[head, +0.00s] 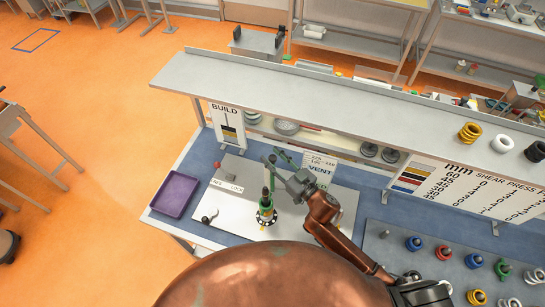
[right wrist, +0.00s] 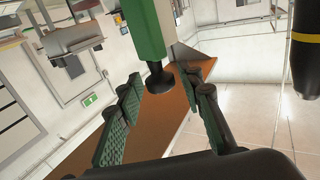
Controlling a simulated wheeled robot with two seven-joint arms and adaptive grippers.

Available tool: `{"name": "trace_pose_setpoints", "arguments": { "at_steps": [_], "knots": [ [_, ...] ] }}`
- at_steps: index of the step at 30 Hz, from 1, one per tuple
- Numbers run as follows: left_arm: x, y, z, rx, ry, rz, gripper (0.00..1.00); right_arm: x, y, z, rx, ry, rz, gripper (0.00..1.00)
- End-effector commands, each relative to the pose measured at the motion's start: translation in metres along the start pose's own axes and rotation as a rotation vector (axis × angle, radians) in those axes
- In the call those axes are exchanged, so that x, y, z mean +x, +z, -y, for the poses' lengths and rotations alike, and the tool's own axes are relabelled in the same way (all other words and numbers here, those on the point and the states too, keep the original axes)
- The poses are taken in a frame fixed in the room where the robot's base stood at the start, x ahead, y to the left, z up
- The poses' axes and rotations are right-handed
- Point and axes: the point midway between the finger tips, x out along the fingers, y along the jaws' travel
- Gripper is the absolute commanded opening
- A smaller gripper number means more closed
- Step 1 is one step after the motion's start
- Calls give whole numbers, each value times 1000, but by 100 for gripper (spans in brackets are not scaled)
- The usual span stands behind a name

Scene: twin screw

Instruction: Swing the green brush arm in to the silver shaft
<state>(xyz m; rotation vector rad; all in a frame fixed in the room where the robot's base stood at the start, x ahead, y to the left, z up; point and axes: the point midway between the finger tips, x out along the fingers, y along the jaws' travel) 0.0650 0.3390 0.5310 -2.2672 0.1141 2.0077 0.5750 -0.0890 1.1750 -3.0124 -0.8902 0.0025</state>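A green bar with a pale face, which looks like the brush arm (right wrist: 146,32), ends in a black knob (right wrist: 158,79) in the right wrist view. My right gripper (right wrist: 167,88) has its two fingers spread on either side of the knob, with gaps visible. In the head view the right gripper (head: 276,170) is above the light work plate, in front of a green piece (head: 285,156) that it partly hides. A post with a black top and green and yellow parts (head: 266,208) stands below it; I cannot make out silver on the shaft. My left gripper is out of view.
A purple tray (head: 174,194) lies left of the light work plate (head: 234,226). A grey shelf (head: 330,98) with a BUILD sign (head: 226,121) runs behind. Several coloured ring pieces stand on the grey board (head: 400,228) at right. A black cylinder with a yellow band (right wrist: 305,60) hangs close in the wrist view.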

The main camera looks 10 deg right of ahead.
Motion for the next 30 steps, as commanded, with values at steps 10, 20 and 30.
{"name": "trace_pose_setpoints", "arguments": {
  "at_steps": [10, 20, 30],
  "knots": [
    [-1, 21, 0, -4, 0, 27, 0, 1, -2, 1, -1, -2, -2, 39],
    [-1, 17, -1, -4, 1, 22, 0, 1, -53, 1, -5, -5, -5, 39],
    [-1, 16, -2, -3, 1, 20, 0, 1, -98, 1, -2, -2, -2, 39]
  ]
}}
